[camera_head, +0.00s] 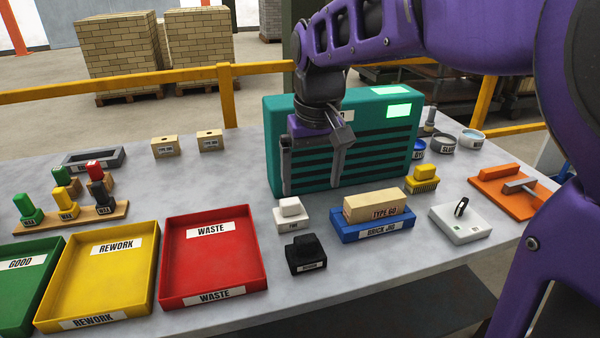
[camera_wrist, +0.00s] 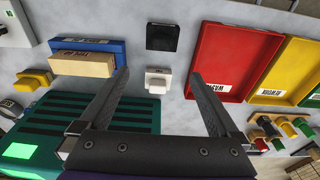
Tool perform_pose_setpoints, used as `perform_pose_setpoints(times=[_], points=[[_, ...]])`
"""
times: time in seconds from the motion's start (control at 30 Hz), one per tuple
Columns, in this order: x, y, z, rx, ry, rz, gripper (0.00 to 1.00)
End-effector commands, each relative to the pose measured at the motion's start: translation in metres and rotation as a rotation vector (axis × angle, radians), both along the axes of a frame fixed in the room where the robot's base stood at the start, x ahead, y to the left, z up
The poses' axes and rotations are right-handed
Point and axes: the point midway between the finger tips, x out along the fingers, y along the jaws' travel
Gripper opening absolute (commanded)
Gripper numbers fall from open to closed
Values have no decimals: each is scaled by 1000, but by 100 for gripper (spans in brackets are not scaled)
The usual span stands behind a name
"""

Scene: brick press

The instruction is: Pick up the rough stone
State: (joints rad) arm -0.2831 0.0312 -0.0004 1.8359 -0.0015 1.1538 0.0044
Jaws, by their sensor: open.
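The rough stone is a black block with a black grip on top and a label at its front (camera_head: 305,256). It stands on the table in front of the white fine stone (camera_head: 292,215). In the wrist view the rough stone (camera_wrist: 162,38) is beyond the fingertips, and the fine stone (camera_wrist: 158,84) lies between them in the picture. My gripper (camera_head: 312,187) is open and empty, fingers pointing down, above and behind both stones. Its two spread fingers also show in the wrist view (camera_wrist: 160,74). The rough stone is fully visible.
The red waste tray (camera_head: 212,265) is left of the stones. The blue brick jig (camera_head: 372,232) with a type 60 brick (camera_head: 375,206) is right. A green slatted unit (camera_head: 395,150) stands behind my gripper. The table front edge is near the rough stone.

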Motion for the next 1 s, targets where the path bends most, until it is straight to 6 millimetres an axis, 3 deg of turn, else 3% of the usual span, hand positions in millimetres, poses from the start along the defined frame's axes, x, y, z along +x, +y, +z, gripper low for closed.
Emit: perform_pose_setpoints(times=[0.4,0.77,1.0], points=[[9,3,-89,0,4,1,98],[12,5,-122,0,2,2,98],[12,8,-158,0,3,1,98]])
